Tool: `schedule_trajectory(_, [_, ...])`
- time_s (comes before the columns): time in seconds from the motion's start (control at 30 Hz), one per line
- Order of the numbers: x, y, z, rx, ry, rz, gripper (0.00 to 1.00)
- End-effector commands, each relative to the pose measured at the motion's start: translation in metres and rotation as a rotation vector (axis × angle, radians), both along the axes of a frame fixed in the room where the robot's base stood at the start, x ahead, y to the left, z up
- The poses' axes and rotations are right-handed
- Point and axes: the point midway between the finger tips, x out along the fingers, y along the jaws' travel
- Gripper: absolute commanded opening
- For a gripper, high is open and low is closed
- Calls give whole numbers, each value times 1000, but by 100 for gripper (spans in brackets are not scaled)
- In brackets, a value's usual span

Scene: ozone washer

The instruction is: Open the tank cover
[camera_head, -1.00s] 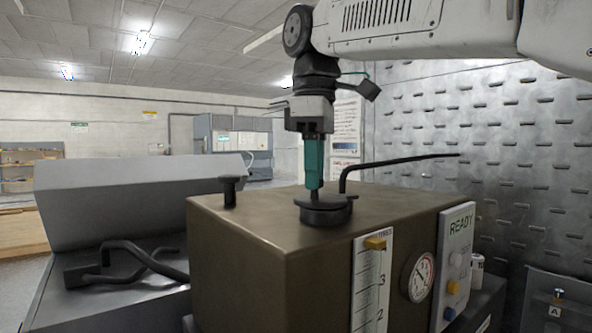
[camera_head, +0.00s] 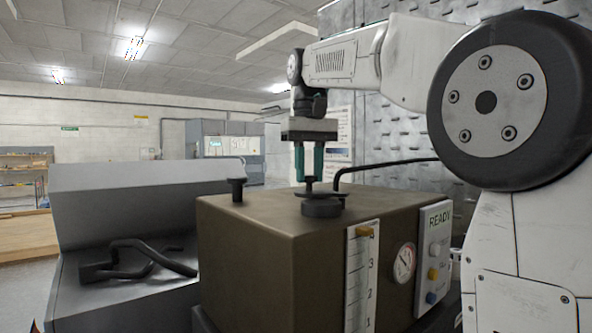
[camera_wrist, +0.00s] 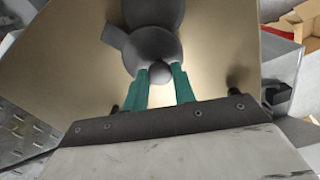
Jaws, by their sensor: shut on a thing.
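The brown tank (camera_head: 262,222) stands in the middle of the head view. On its top is a round dark filler neck (camera_head: 322,209) with a thin dark cover (camera_head: 336,194) at its upper edge. A thin gap seems to show between cover and neck; I cannot tell how far it is raised. My gripper (camera_head: 309,180) points down over the cover, its teal fingers shut on the cover's knob. In the wrist view the rounded knob (camera_wrist: 160,72) sits between the fingertips, with the cover (camera_wrist: 153,47) beyond it.
A black pipe (camera_head: 385,162) rises beside the neck and runs right. A short black post (camera_head: 237,190) stands at the tank's left corner. The front carries a gauge (camera_head: 404,262) and a READY panel (camera_head: 434,255). A grey bench with a bent black handle (camera_head: 140,260) is at left.

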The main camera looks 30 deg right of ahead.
Motion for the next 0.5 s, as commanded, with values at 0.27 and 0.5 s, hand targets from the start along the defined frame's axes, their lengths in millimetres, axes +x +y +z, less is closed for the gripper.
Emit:
schedule_trajectory(0.27, [10,-14,0,-1,0,-259,0])
schedule_trajectory(0.5, [15,-28,1,0,-1,-483,0])
